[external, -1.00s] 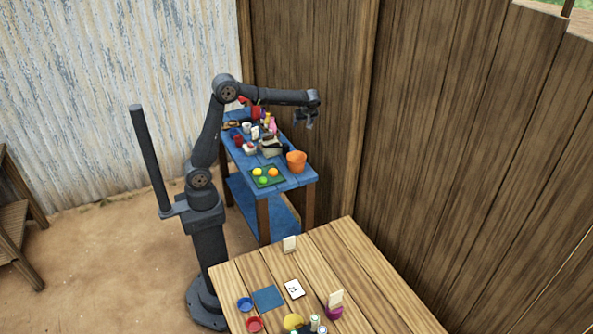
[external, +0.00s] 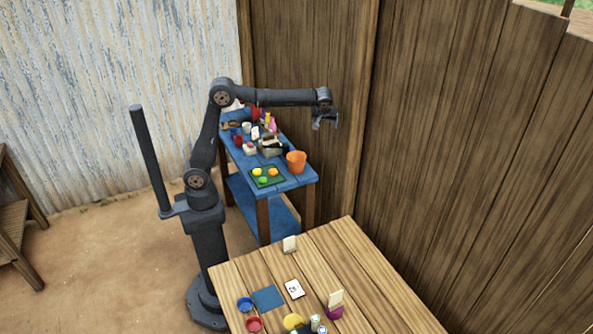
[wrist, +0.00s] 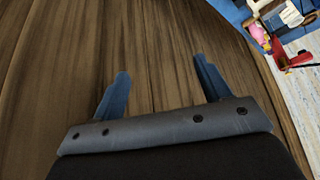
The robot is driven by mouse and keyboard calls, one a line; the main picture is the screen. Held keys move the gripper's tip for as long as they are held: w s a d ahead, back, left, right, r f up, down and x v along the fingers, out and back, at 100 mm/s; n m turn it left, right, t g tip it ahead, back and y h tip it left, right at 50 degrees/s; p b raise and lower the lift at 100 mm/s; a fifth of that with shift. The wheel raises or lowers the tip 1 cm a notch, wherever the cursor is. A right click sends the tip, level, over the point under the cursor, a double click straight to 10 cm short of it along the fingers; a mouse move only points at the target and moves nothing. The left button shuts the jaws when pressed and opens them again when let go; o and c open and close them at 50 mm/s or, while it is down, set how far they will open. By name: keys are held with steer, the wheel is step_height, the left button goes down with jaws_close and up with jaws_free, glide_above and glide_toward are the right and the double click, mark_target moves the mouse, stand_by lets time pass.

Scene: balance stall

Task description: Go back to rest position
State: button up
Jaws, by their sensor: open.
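My gripper (external: 323,123) hangs in the air at the end of my raised arm, to the right of and above the blue table (external: 231,157). In the wrist view its two fingers (wrist: 162,88) stand apart with nothing between them, in front of the brown plank wall. It is open and empty and touches nothing that I can see.
An orange bucket (external: 296,161) and a green mat (external: 279,181) with several small round things are on the blue table, with more items behind. The plank wall (external: 440,150) rises at right. A wooden table (external: 345,260) in front holds blue and red bowls, cards and small items.

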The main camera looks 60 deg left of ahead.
steer(key=shift+s+d+r+m, duration=0.1)
steer(key=shift+d+r+m, duration=0.2)
steer(key=shift+d, duration=0.35)
steer(key=shift+d+r+m, duration=0.2)
steer(key=shift+d+r, duration=0.15)
steer(key=shift+d, duration=0.3)
steer(key=a+f+n+g, duration=0.1)
steer(key=a+f+n, duration=0.1)
steer(key=a, duration=0.4)
steer(key=s+a+f+n+g+y, duration=0.1)
steer(key=a+f+n, duration=0.1)
steer(key=a, duration=0.4)
steer(key=a+f+n, duration=0.3)
steer(key=a+f, duration=0.1)
steer(key=a, duration=0.2)
steer(key=shift+s+a+f+g, duration=0.25)
steer(key=shift+s+f+g, duration=0.1)
steer(key=shift+s+g, duration=0.05)
